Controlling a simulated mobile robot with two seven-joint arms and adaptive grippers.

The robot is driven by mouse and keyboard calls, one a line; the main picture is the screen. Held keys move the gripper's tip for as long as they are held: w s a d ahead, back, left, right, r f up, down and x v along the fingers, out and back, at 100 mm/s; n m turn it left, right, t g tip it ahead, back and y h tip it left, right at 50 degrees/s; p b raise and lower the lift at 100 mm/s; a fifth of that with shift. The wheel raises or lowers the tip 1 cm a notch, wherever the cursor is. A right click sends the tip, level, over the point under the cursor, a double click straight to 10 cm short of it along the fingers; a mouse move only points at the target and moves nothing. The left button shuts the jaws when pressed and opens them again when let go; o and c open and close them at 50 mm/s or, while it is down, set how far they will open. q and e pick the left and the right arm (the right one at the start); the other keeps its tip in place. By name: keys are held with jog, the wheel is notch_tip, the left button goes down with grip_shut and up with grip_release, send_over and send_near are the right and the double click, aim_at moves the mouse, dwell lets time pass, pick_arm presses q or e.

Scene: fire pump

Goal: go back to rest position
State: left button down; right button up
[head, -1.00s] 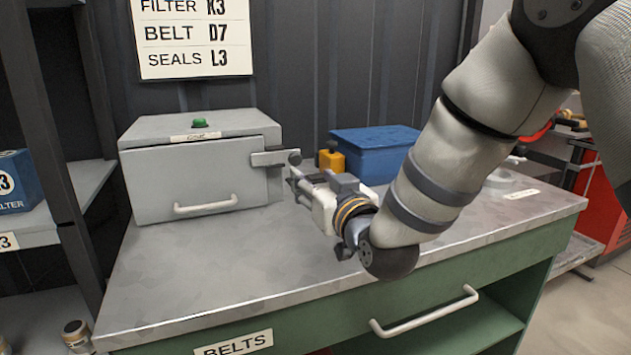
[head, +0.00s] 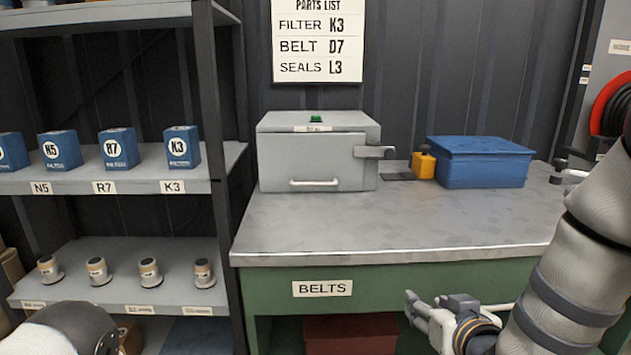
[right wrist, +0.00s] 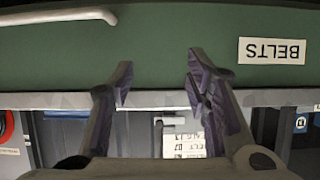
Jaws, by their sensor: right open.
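My right gripper (head: 428,312) is open and empty in front of the green drawer front of the workbench, at the lower right of the head view. In the right wrist view its two fingers (right wrist: 155,80) stand apart with nothing between them. Behind them are the green front and the BELTS label (right wrist: 273,51), upside down. At the lower left of the head view a rounded part of my left arm (head: 65,330) shows. My left gripper is out of view.
The workbench (head: 350,230) has a clear front top. A grey metal box (head: 312,158), a yellow padlock-like block (head: 424,163) and a blue bin (head: 480,163) stand at its back. A shelf (head: 130,185) on the left holds blue filter boxes and several small canisters. A red bin (head: 350,335) sits below.

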jog(key=s+d+f+g, duration=0.1)
jog(key=s+f+g, duration=0.6)
jog(key=s+f, duration=1.05)
pick_arm(q)
jog(key=shift+w+r+t+p, duration=0.5)
jog(key=shift+w+r+p, duration=0.45)
jog(key=shift+r, duration=0.25)
pick_arm(e)
jog(key=s+f+g, duration=0.1)
jog(key=s+g, duration=0.3)
jog(key=s, duration=1)
jog(key=s+d+f+g, duration=0.1)
jog(key=s+g, duration=0.3)
jog(key=s, duration=1.1)
jog(key=shift+s+d+f+m+h, duration=0.15)
jog(key=shift+s+f+m+h, duration=0.15)
jog(key=shift+f, duration=0.45)
jog(key=shift+w, duration=0.1)
